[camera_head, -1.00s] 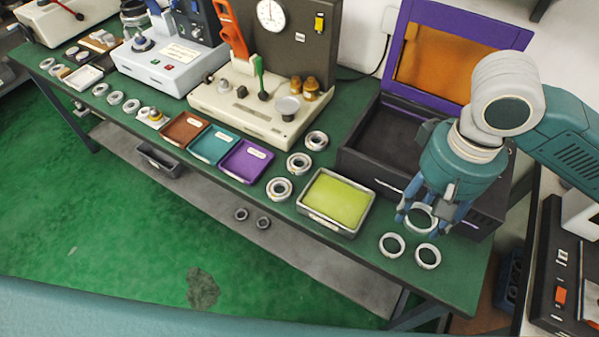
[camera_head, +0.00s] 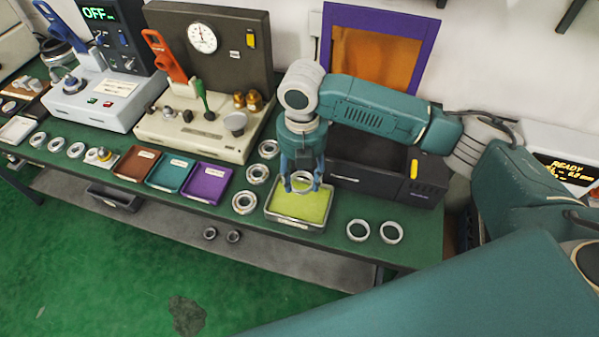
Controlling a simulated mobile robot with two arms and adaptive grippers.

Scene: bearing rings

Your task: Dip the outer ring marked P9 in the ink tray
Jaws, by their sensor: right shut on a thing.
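My right gripper (camera_head: 301,186) is shut on a pale metal outer ring (camera_head: 302,179). The ring is at the ink tray (camera_head: 283,220), a light metal tray with a yellow-green pad, over its back right part. I cannot tell whether the ring touches the pad. No marking on the ring is readable. Two similar outer rings (camera_head: 358,230) and (camera_head: 391,232) lie on the green bench right of the tray. My left gripper is not in view.
Several assembled bearings (camera_head: 245,202) lie left of the ink tray. Brown, teal and purple trays (camera_head: 207,184) stand further left. A dark box with a purple-framed lid (camera_head: 421,40) stands behind my right gripper. The bench (camera_head: 325,246) is clear just right of the tray.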

